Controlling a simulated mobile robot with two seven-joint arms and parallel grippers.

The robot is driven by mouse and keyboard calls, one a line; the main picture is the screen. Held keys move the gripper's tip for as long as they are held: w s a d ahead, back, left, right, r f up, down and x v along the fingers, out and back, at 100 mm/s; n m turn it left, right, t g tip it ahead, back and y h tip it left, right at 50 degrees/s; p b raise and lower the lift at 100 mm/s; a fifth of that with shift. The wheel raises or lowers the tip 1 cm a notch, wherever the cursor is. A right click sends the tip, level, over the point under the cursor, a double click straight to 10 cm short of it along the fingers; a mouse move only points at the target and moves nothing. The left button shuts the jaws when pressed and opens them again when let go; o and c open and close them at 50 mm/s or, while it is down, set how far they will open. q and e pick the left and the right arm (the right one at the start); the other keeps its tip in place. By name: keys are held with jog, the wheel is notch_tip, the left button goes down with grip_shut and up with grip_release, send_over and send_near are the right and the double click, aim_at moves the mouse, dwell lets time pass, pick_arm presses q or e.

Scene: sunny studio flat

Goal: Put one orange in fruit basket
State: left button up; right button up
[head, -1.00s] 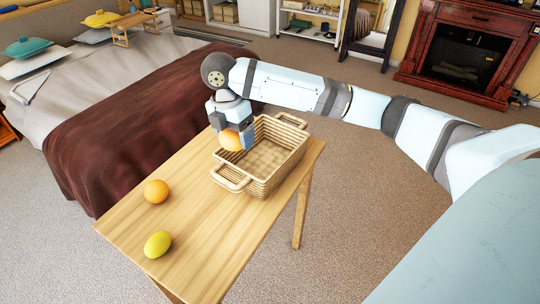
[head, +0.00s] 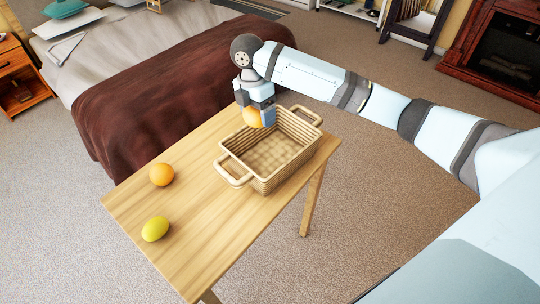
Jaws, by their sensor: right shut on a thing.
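The wicker fruit basket (head: 262,182) stands on the wooden table, toward its far right end, and its inside looks empty. My right gripper (head: 256,120) is shut on an orange (head: 251,117) and holds it at the basket's far left rim; I cannot tell whether it is fully over the opening. A second orange (head: 162,174) lies on the table left of the basket. My left gripper is not in view.
A lemon (head: 155,229) lies near the table's front left edge. The wooden table (head: 205,225) is otherwise clear. A bed with a brown blanket (head: 150,95) stands behind it. A fireplace (head: 505,60) is at the far right.

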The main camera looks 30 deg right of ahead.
send_over(262, 168)
jog(key=f, duration=1.4)
jog(key=shift+w+a, duration=0.15)
jog(key=shift+w, duration=0.1)
jog(key=shift+f, duration=2.45)
jog(key=shift+f, duration=0.1)
jog(key=o, duration=1)
jog(key=r, duration=0.4)
jog(key=w+r, duration=0.1)
jog(key=r, duration=0.7)
jog(key=shift+w+a+r, duration=0.1)
jog(key=shift+w+a, duration=0.1)
jog(key=shift+w, duration=0.2)
